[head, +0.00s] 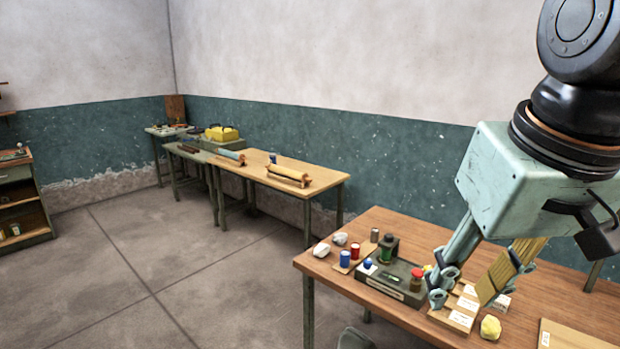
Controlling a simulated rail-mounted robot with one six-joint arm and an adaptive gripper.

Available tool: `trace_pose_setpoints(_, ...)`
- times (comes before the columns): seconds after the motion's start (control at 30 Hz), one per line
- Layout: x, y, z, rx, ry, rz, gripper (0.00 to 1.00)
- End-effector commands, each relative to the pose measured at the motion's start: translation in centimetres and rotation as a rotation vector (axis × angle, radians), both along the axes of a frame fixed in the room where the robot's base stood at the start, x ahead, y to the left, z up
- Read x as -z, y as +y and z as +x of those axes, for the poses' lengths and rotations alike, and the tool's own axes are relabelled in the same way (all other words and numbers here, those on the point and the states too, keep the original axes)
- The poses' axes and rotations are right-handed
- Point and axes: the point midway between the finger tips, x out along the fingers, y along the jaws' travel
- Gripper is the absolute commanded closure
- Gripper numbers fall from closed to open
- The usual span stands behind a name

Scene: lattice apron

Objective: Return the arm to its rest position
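My gripper (463,292) hangs from the upper right over the near wooden table. Its pale green body (512,190) carries two fingers that stand well apart. The left finger reaches down beside the grey-green tray, and the right one shows a yellow-brown ridged face. I see nothing held between the fingertips. The fingertips overlap small things on the table in this view, so I cannot tell whether they touch anything.
The near table (385,230) bears a grey-green tray (400,290) with small jars, a blue can (345,258), a red can (355,250), white lumps, pale labelled cards (460,318) and a yellow lump (490,327). A farther bench (325,182) holds rollers. Floor between is open.

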Motion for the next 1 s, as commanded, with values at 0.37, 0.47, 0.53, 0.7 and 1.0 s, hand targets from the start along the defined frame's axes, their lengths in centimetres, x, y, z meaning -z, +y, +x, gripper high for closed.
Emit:
trace_pose_setpoints(0.37,2.6,0.1,-7.3,0.01,0.003,-0.004,0.66)
trace_pose_setpoints(0.47,3.2,0.1,-8.8,0.012,0.005,-0.005,0.66)
trace_pose_setpoints(0.53,3.6,0.0,-9.5,0.014,0.005,-0.006,0.66)
trace_pose_setpoints(0.7,4.0,0.0,-10.5,0.016,0.007,-0.006,0.66)
trace_pose_setpoints(1.0,4.1,0.0,-10.6,0.016,0.007,-0.006,0.66)
